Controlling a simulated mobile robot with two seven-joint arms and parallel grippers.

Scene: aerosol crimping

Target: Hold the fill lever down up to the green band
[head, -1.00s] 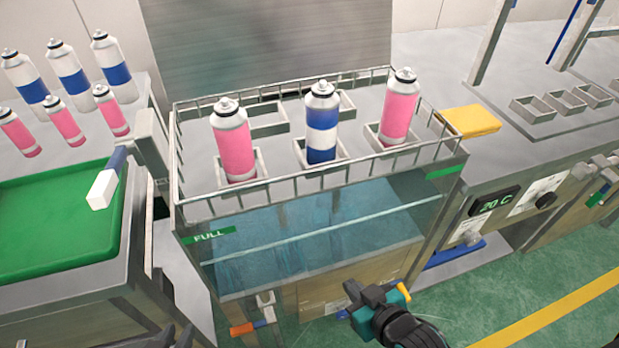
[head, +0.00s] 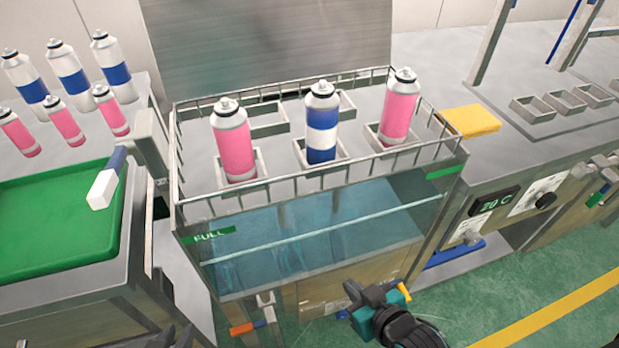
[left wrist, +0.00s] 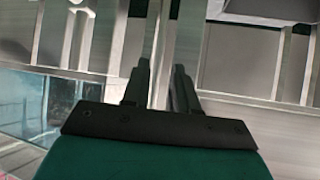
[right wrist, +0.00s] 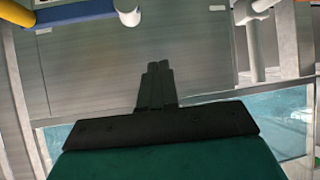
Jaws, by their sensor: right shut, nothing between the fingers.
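The glass-fronted tank (head: 310,235) holds bluish water. Its green band marked FULL (head: 208,235) is at the upper left of the glass; the front water line looks below it. My right gripper (head: 357,293) is shut and empty in front of the tank's lower part; its fingers also show in the right wrist view (right wrist: 156,84). A lever with a yellow-orange end (head: 404,291) is mostly hidden behind it; contact cannot be told. Which is the fill lever is unclear. My left gripper (left wrist: 160,85) is slightly open, apparently empty.
A wire basket rim (head: 290,185) with pink (head: 235,145) and blue-white (head: 322,125) cans tops the tank. A green tray (head: 55,225) is left. A unit with a 20 C display (head: 494,201) and a yellow cloth (head: 470,121) are right.

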